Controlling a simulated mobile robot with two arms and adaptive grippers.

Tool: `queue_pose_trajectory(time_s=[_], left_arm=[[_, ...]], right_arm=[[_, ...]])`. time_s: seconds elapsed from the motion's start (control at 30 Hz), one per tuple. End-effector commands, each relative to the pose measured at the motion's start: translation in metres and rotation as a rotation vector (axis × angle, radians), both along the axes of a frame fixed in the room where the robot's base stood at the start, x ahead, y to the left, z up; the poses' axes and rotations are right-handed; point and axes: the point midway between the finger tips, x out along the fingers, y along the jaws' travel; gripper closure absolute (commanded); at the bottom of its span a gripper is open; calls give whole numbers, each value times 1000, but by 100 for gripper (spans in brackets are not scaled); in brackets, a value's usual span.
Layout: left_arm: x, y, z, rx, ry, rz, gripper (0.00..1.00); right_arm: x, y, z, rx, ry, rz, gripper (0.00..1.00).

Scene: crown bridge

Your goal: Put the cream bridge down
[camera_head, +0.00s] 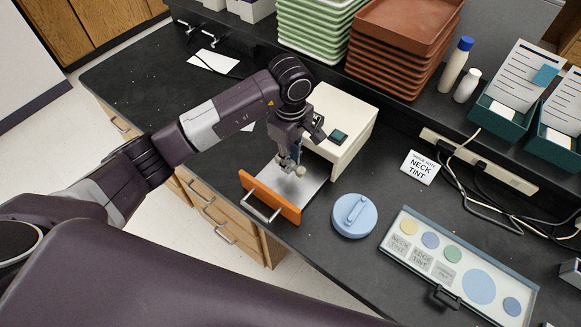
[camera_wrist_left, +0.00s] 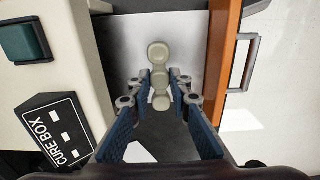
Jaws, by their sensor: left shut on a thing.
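My left gripper (camera_head: 291,162) is shut on the cream bridge (camera_head: 300,171), a small piece of rounded, joined lobes. In the left wrist view the bridge (camera_wrist_left: 158,54) sits between the two fingertips (camera_wrist_left: 160,84), with its far lobes sticking out beyond them. The bridge is over the bare metal tray of the open drawer (camera_head: 312,190), which has an orange front (camera_head: 268,197). I cannot tell whether it touches the tray. The drawer comes out of the cream cure box (camera_head: 345,110), which has a dark green square on top. My right gripper is not in view.
A round blue lid (camera_head: 354,216) with a handle stands right of the drawer. A sample tray (camera_head: 458,268) with coloured discs lies further right. The black counter's left part is mostly clear.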

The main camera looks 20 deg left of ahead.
Motion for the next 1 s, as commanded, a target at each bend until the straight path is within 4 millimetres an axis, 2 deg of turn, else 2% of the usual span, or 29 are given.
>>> queue_pose_trajectory(time_s=[0.23, 0.43, 0.83, 0.87, 1.0], left_arm=[[0, 0, -19, -1, 3, 0, 100], [-1, 0, -48, -1, 3, 1, 100], [1, 0, -56, 0, -1, 0, 100], [1, 0, -56, 0, -1, 0, 81], [0, 0, -55, 0, -1, 0, 65]], right_arm=[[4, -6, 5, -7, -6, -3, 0], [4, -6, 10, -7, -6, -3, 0], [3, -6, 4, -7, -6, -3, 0], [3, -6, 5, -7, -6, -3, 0], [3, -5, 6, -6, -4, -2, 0]])
